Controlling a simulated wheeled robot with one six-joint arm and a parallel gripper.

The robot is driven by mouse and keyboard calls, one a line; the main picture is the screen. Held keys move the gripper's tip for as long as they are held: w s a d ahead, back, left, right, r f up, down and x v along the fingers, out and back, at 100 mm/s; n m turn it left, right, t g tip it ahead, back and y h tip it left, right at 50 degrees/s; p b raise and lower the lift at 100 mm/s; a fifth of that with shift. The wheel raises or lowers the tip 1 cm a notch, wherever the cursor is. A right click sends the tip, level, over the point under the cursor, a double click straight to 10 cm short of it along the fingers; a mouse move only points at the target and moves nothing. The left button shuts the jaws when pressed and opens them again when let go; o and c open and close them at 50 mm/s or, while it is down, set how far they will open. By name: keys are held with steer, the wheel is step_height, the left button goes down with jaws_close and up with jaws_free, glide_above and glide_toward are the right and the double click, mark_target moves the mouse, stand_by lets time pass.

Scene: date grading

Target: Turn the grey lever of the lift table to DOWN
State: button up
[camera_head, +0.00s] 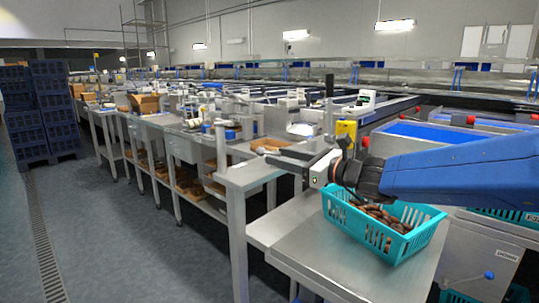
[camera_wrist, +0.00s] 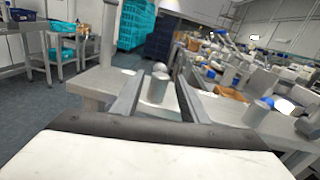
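My gripper (camera_head: 290,157) reaches left over the corner of a steel table (camera_head: 240,180). In the wrist view its two fingers (camera_wrist: 158,92) are apart, with nothing clearly held between them. A short grey metal post with a round knob (camera_wrist: 158,87) shows between the fingers; I cannot tell whether it is the lever or whether it touches them. A taller grey post (camera_head: 221,145) stands at the table corner, left of my gripper.
A teal crate (camera_head: 430,222) of dates stands on a steel top (camera_head: 330,272) below my arm. A steel cabinet with a blue knob (camera_head: 489,275) is at the lower right. Dark blue stacked crates (camera_head: 25,120) stand far left. The floor aisle (camera_head: 130,240) is clear.

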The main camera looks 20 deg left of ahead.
steer(key=shift+x, duration=2.3)
jaws_close()
